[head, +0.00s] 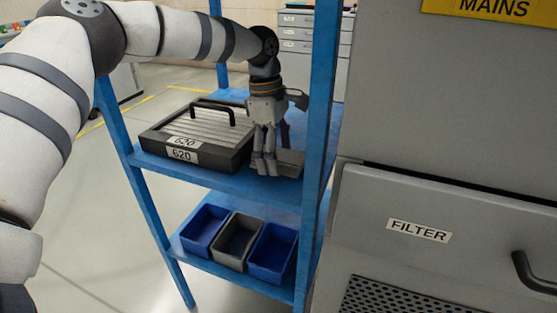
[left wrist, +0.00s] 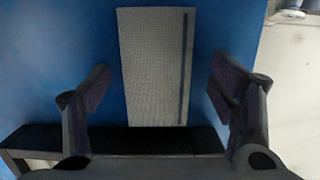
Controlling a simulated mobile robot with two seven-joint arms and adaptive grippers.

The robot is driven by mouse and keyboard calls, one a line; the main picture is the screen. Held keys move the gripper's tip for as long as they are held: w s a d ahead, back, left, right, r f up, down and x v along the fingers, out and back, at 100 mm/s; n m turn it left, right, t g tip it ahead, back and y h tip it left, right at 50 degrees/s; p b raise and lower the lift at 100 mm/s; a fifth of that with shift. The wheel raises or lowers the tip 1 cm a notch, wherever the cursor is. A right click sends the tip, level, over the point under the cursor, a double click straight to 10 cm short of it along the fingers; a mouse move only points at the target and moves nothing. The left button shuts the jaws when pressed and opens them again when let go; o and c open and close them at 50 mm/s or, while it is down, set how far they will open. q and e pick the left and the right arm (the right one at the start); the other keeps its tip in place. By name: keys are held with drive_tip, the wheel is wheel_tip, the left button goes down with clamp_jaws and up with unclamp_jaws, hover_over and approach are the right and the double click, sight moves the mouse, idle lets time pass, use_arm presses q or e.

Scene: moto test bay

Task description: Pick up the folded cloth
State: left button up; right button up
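The folded cloth (left wrist: 150,65) is a flat grey textured rectangle with a dark stripe along one side, lying on the blue shelf in the left wrist view. In the head view it is the grey slab (head: 291,161) on the upper shelf, partly hidden by my left gripper (head: 264,167). That gripper points down at the cloth's left part. In the left wrist view the gripper (left wrist: 160,82) is open, its fingers wide apart on either side of the cloth with nothing held. I cannot tell the exact height of the fingertips above the shelf. My right gripper is not in view.
A filter unit (head: 184,153) labelled 620, with a black handle, stands left of the gripper on the shelf. Blue rack posts (head: 321,100) rise close to the right. Small bins (head: 237,240) fill the lower shelf. A grey FILTER cabinet (head: 440,200) stands at right.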

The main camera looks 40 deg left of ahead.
use_arm(q)
drive_tip(key=c, duration=0.9)
drive_tip(key=shift+o, duration=0.2)
drive_tip(key=shift+a+r, duration=0.2)
drive_tip(key=shift+r, duration=0.05)
drive_tip(key=r, duration=0.6)
drive_tip(key=shift+s+a+r, duration=0.1)
drive_tip(key=shift+a+r, duration=0.2)
drive_tip(key=shift+a, duration=0.1)
drive_tip(key=s+a, duration=0.1)
drive_tip(key=a, duration=0.5)
drive_tip(key=s+a+b, duration=0.1)
drive_tip(key=s+a, duration=0.1)
drive_tip(key=a, duration=0.4)
drive_tip(key=s+a, duration=0.1)
drive_tip(key=a, duration=0.5)
drive_tip(key=shift+s+a+b, duration=0.15)
drive_tip(key=shift+s+b, duration=0.05)
drive_tip(key=shift+b, duration=0.1)
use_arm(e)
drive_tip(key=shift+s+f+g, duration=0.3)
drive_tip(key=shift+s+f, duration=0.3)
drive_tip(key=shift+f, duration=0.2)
